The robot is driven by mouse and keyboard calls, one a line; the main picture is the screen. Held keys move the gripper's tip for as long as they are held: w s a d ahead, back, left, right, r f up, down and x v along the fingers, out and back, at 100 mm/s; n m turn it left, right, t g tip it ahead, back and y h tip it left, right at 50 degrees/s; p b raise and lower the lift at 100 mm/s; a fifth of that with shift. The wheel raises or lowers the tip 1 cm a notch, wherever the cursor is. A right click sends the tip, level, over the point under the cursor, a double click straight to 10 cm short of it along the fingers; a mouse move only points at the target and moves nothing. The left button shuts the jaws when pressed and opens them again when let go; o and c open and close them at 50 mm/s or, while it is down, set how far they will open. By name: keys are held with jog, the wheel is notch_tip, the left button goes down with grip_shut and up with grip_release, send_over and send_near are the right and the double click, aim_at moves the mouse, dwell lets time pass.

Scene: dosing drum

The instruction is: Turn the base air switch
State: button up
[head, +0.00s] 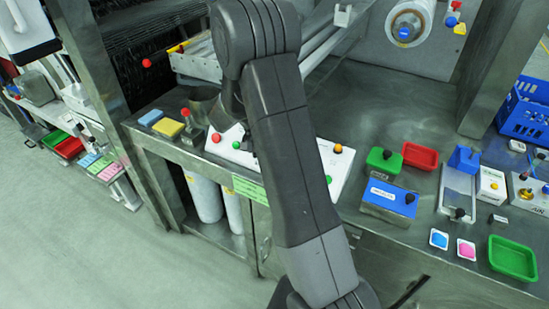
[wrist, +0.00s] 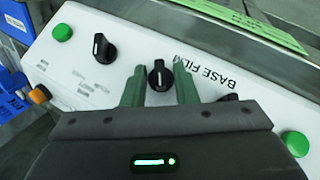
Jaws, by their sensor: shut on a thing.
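In the wrist view a white control panel (wrist: 70,75) carries several black rotary knobs. My gripper (wrist: 158,88) has its two green fingers on either side of the middle black knob (wrist: 160,73), shut on it. The white mark on this knob points toward the top of the picture. Another black knob (wrist: 102,48) stands to the left, and a third, to the right, is partly hidden by my gripper. In the head view the white panel (head: 330,165) is partly covered by my arm, which hides the fingertips.
Green buttons (wrist: 62,32) (wrist: 296,143) and an orange button (wrist: 40,94) sit on the panel. In the head view a blue-topped box (head: 390,199), a red tray (head: 420,156), a green tray (head: 513,257) and a blue crate (head: 525,110) stand to the right.

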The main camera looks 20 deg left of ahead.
jog(key=o, duration=0.6)
jog(key=shift+o, duration=0.2)
jog(key=b+v, duration=0.1)
jog(key=v, duration=1.3)
jog(key=shift+f, duration=0.1)
jog(key=p+x, duration=0.1)
jog(key=x, duration=1.2)
jog(key=shift+d+f, duration=0.2)
jog(key=shift+f, duration=0.15)
jog(key=shift+w, duration=0.1)
